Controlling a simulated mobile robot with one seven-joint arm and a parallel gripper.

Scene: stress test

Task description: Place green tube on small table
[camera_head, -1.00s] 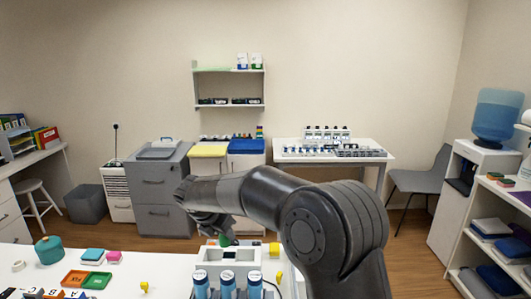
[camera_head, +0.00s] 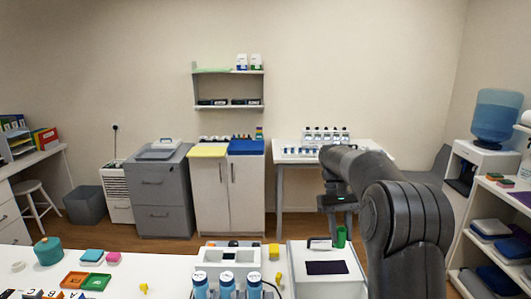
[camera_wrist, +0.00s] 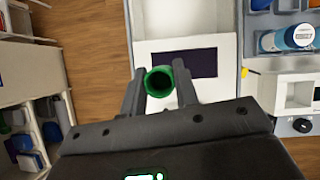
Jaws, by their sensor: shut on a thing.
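The green tube (camera_head: 341,237) is upright in my gripper (camera_head: 340,226), over the right part of the white front bench. In the wrist view the tube (camera_wrist: 159,84) shows its open round top between my two fingers (camera_wrist: 159,88), which are shut on it. Beneath and beyond it is a white box with a dark panel (camera_head: 327,267). I cannot tell whether the tube's lower end touches the box. A white table (camera_head: 373,148) by the back wall holds bottles and racks; I cannot tell if it is the small table.
Cabinets (camera_head: 228,200) line the back wall. A shelf unit (camera_head: 490,240) stands at right, with wooden floor between.

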